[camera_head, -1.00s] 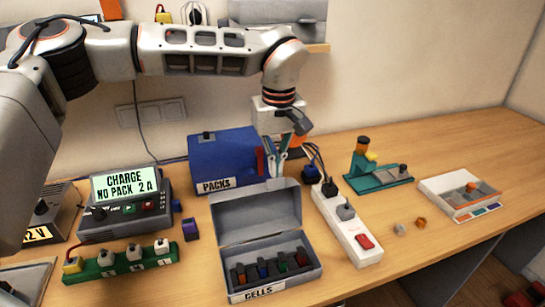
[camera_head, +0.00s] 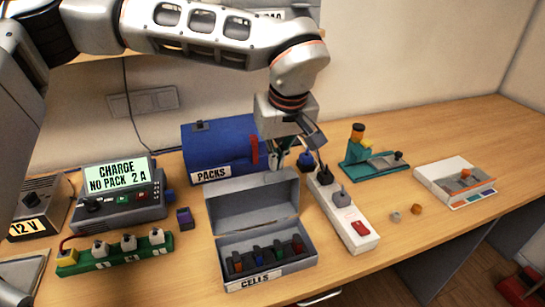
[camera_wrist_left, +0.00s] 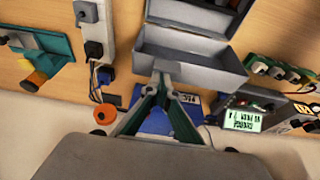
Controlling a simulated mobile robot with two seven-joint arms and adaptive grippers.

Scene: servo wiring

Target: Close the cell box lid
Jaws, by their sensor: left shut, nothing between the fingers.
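The grey cell box (camera_head: 268,256), labelled CELLS, stands on the desk with its lid (camera_head: 252,205) raised at the back. Several coloured cells sit in its tray. My left gripper (camera_head: 274,168) is shut and empty, just behind the lid's upper edge. In the left wrist view the shut fingertips (camera_wrist_left: 166,68) are close to the lid's edge (camera_wrist_left: 188,70); I cannot tell whether they touch it. My right gripper is not in view.
The blue PACKS box (camera_head: 218,150) stands behind the cell box. A white power strip (camera_head: 345,215) with plugs lies to the right, the charger (camera_head: 118,205) and a green strip (camera_head: 115,255) to the left.

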